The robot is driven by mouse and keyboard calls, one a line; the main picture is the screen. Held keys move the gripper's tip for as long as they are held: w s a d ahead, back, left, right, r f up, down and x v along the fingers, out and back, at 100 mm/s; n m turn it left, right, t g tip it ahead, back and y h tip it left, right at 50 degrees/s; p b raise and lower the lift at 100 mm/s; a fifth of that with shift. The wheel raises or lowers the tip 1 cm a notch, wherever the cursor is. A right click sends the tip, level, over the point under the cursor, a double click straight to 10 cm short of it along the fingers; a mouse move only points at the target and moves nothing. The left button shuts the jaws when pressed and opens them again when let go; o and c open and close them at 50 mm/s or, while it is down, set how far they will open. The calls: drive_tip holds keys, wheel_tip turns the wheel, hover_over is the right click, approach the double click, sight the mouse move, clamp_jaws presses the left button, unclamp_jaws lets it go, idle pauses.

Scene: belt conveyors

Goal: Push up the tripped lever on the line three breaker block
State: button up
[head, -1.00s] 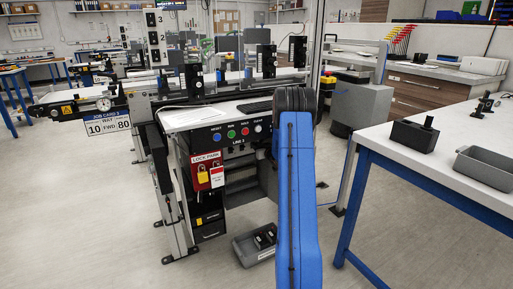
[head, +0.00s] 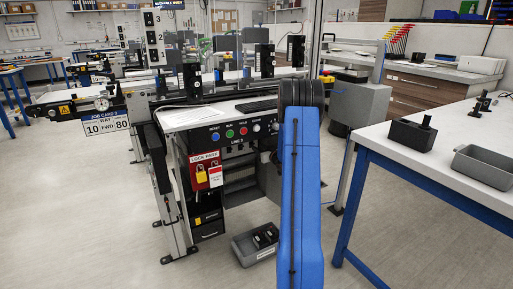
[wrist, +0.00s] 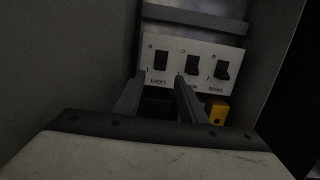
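In the wrist view, the breaker block is a white panel (wrist: 205,46) with three black levers in a row. The printing appears upside down. I cannot tell surely which is tripped. My gripper (wrist: 157,84) is open and empty, its fingertips at the panel's lower edge near the left and middle levers; contact is unclear. In the head view, my blue arm hides the gripper at the line 3 console (head: 237,147).
Dark walls enclose the block on both sides in the wrist view. A yellow part (wrist: 217,110) sits below the panel. In the head view, a red lock park board (head: 205,170) hangs left, a grey bin (head: 256,247) is on the floor, and a white table (head: 450,165) stands right.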

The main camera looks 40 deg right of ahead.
drive_tip(key=v, duration=1.1)
drive_tip(key=shift+s, duration=0.15)
